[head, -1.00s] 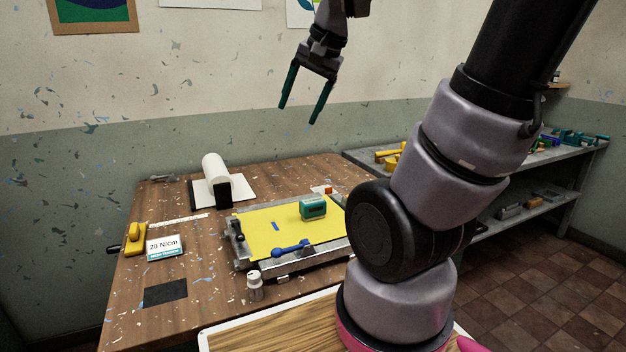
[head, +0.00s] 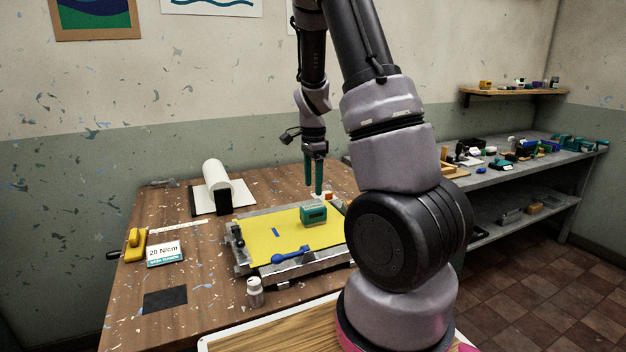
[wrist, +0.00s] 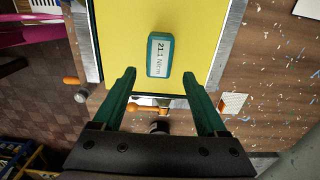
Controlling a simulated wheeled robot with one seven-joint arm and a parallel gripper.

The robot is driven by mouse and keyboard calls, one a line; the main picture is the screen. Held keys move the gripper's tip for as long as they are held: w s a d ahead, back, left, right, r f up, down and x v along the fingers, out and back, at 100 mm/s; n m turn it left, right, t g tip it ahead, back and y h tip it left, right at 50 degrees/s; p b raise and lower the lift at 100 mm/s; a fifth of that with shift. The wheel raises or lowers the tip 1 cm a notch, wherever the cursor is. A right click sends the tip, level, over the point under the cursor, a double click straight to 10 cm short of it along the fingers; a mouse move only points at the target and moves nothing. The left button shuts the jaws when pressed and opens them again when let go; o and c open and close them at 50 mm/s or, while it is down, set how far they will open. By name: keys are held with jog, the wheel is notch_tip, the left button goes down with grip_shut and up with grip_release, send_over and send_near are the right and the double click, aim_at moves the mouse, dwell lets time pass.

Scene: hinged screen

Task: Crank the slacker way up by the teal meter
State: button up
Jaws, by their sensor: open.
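The teal meter (head: 313,215) sits on the yellow mesh (head: 262,225) of a grey-framed screen on the wooden table. In the wrist view the meter (wrist: 160,55) shows a sideways reading of about 21.1 N/cm. An orange handle (wrist: 147,108) lies between my fingers in that view, by the frame's edge. A second orange handle (wrist: 71,80) with a grey knob is at the frame's left corner. My gripper (head: 313,190) is open and empty, pointing down above the far right end of the screen. It also shows in the wrist view (wrist: 159,76).
A card reading 20 N/cm (head: 164,252) stands at the left, beside a yellow tool (head: 134,242). A blue tool (head: 291,256) lies on the screen's near side. A small bottle (head: 255,293), a dark pad (head: 166,299) and a white roll (head: 216,174) are on the table.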

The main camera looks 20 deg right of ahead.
aim_at(313, 207)
notch_tip(313, 207, down, 7)
jog(key=shift+f, duration=0.1)
jog(key=c, duration=1.2)
jog(key=shift+r, duration=2.05)
jog(key=a+r+n, duration=0.1)
jog(key=a+n, duration=1.1)
jog(key=n, duration=0.6)
jog(key=shift+r, duration=0.4)
